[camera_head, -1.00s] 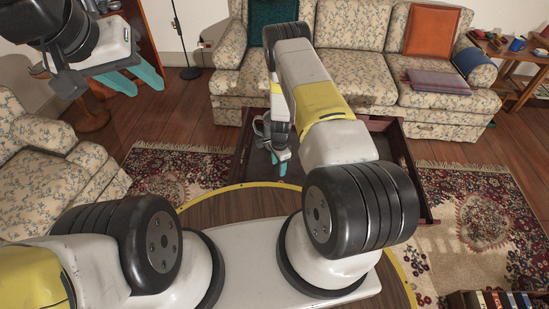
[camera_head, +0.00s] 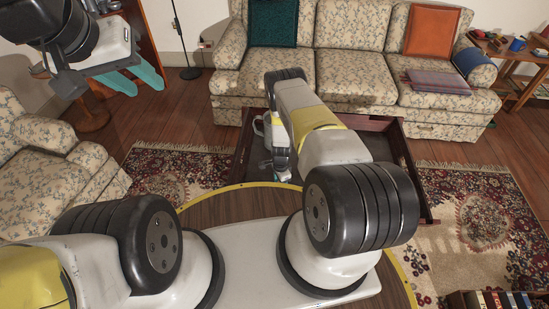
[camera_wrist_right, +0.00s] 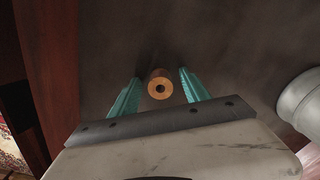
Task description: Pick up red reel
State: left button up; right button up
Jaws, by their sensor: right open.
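In the right wrist view, a small orange-brown cylinder with a dark hole in its end (camera_wrist_right: 160,84), which looks like the reel, stands on a dark surface. It lies between the two teal fingers of my right gripper (camera_wrist_right: 153,92), which are open with a gap on each side. In the head view my right gripper (camera_head: 278,168) is low over the dark tray-like table, mostly hidden by its arm, and the reel cannot be made out. My left gripper (camera_head: 138,82) is raised at the upper left, open and empty.
The dark table (camera_head: 424,196) has raised wooden edges. A pale rounded object (camera_wrist_right: 303,101) is right of my right gripper in the wrist view. A floral sofa (camera_head: 350,75) stands behind the table, and an armchair (camera_head: 50,185) is at the left.

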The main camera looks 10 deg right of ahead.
grip_shut()
jog(key=shift+r, duration=0.1)
